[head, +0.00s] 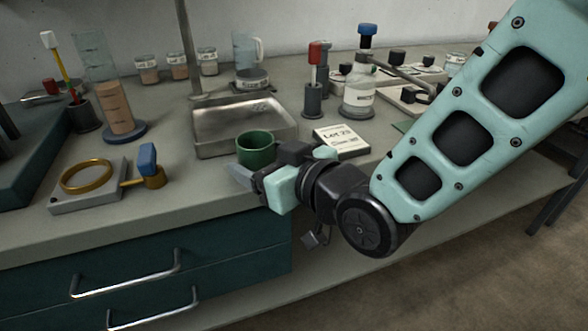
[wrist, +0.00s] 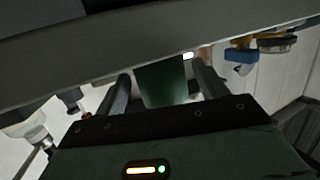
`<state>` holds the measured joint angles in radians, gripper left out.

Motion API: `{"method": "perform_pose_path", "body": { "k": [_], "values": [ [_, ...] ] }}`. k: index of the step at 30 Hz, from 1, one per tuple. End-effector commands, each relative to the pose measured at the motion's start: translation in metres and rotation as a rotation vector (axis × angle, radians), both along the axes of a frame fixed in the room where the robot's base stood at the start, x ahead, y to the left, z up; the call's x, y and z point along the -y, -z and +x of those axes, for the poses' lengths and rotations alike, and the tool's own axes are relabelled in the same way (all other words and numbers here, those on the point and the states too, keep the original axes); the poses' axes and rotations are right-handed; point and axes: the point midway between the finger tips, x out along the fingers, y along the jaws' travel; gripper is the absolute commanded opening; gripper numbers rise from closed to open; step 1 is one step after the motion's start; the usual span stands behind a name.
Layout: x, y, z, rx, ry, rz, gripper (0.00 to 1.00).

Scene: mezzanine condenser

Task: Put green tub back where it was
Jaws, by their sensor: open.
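The green tub (head: 256,147) is a small round open-topped cup. It appears upright at the front of the bench, close to the front right corner of the metal tray. My gripper (head: 250,173) is low at the bench's front edge, just in front of the tub, and its jaws are open. In the wrist view the tub (wrist: 162,86) shows between the two dark fingers, partly cut off by a grey band across the picture. My gripper hides the tub's lower front in the head view. I cannot tell whether the fingers touch it.
The metal tray (head: 222,140) is empty. A "Lot 25" card (head: 341,141) lies right of the tub. A reagent bottle (head: 359,94) stands behind it. A gold ring on a grey block (head: 87,188) and a blue-handled valve (head: 148,165) lie left. Bare bench lies between valve and tub.

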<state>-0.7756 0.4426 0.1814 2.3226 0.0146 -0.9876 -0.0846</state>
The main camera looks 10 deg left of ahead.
Motion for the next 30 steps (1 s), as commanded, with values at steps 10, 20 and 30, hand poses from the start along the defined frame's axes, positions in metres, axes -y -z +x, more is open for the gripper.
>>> {"method": "perform_pose_path", "body": {
  "k": [10,20,30],
  "values": [
    [0.061,-0.012,-0.044,0.003,-0.001,0.003,0.72],
    [0.064,-0.012,-0.046,0.000,-0.008,0.010,0.72],
    [0.075,-0.015,-0.055,0.001,-0.005,0.006,0.72]
  ]
}}
